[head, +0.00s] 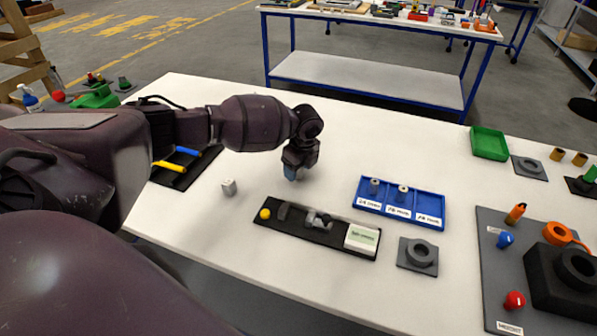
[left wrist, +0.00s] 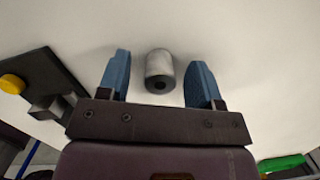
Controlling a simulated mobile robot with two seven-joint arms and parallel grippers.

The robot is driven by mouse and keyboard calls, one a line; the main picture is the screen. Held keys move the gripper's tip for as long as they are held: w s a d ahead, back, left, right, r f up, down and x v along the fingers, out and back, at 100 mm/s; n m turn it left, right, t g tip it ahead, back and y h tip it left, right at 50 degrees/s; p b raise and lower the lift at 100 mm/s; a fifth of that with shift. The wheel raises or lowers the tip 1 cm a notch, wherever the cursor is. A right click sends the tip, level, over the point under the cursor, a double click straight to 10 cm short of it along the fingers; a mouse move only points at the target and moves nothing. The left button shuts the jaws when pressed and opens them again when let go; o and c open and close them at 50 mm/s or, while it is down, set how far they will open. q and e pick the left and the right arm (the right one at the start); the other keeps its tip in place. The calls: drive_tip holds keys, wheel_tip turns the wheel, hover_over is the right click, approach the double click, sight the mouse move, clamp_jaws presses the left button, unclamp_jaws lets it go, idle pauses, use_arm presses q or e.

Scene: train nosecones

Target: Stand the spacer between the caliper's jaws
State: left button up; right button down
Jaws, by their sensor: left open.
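The spacer, a short grey cylinder with a dark hole in its end (head: 229,187), stands on the white table left of the caliper. In the left wrist view the spacer (left wrist: 160,70) shows between and beyond my blue fingertips, not gripped. My left gripper (head: 294,173) is open and empty, pointing down over the table, to the right of the spacer in the head view. The caliper is a black base (head: 290,232) with grey jaws (head: 318,219), a yellow knob (head: 265,213) and a pale label plate. The base also shows in the left wrist view (left wrist: 52,72).
A blue three-compartment tray (head: 365,205) holds two grey cylinders. A grey plate with a ring (head: 418,254) lies in front of it. A dark tray (head: 170,172) with yellow and blue handles is at left. A green bin (head: 489,143) and grey board (head: 495,260) are at right.

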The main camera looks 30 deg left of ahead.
use_arm(q)
drive_tip(key=c, duration=1)
drive_tip(key=shift+r, duration=0.1)
